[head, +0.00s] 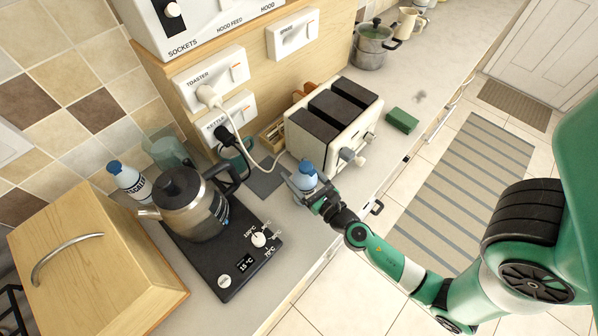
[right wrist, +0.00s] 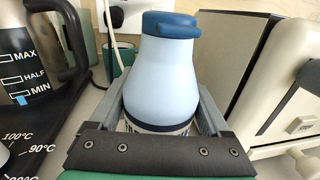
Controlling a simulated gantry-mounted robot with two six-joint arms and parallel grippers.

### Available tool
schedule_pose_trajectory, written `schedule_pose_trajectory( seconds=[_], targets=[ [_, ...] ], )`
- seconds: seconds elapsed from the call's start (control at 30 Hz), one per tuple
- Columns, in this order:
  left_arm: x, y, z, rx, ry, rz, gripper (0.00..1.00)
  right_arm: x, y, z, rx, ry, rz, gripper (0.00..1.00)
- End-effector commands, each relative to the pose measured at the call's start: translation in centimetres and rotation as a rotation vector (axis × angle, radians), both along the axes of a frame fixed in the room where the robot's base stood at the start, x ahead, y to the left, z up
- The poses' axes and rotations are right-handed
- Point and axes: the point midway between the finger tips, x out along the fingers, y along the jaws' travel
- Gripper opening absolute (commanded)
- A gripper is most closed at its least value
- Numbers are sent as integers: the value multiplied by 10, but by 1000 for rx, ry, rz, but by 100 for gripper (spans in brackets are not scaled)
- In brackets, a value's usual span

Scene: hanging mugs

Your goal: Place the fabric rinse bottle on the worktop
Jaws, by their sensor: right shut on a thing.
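The fabric rinse bottle, light blue with a dark blue cap (head: 306,170), is upright at the worktop between the kettle base and the toaster. My right gripper (head: 305,191) is shut on it, a finger on each side. In the right wrist view the bottle (right wrist: 168,75) fills the middle, with its lower label partly hidden behind the gripper. Whether its base touches the worktop (head: 285,220) cannot be told. My left gripper is not in view.
A kettle (head: 190,205) on a black base (head: 232,258) stands left of the bottle. A cream toaster (head: 330,125) stands close on the right. A second blue-capped bottle (head: 130,180) is near the wall. A green sponge (head: 402,120) lies farther right; bare worktop surrounds it.

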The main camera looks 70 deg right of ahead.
Motion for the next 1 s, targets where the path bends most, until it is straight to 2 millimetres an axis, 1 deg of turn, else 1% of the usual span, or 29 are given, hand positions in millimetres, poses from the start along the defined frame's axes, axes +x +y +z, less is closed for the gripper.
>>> schedule_pose_trajectory(
  seconds=[0.03, 0.07, 0.1, 0.17, 0.37, 0.47, 0.5, 0.57, 0.67, 0.8, 0.9, 0.93, 1.0],
  targets=[
    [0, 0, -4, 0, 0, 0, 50, 0, 0, -3, -1, -2, 0, 0],
    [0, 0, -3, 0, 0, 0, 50, 0, 0, -3, 0, 0, 0, 83],
    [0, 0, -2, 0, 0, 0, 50, 0, 0, -2, 0, 0, 0, 90],
    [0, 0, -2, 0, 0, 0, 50, 0, 0, -2, 0, 0, 0, 100],
    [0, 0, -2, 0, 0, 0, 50, 0, 0, -2, 0, 0, 0, 100],
    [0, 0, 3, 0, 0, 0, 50, 0, 0, 3, 0, 0, 0, 100],
    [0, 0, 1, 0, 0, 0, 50, -2, 2, 1, 1, 1, 1, 100],
    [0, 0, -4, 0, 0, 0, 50, -10, 7, -2, 1, 3, 1, 100],
    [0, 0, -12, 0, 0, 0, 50, -28, 19, -4, 1, 4, 3, 100],
    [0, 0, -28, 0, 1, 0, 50, -61, 41, -6, 1, 5, 8, 100],
    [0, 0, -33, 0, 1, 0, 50, -78, 53, -4, 0, 4, 12, 100],
    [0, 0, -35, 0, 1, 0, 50, -84, 56, -4, 0, 4, 12, 100],
    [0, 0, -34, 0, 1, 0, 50, -87, 60, 0, 1, 1, 10, 100]
  ],
)
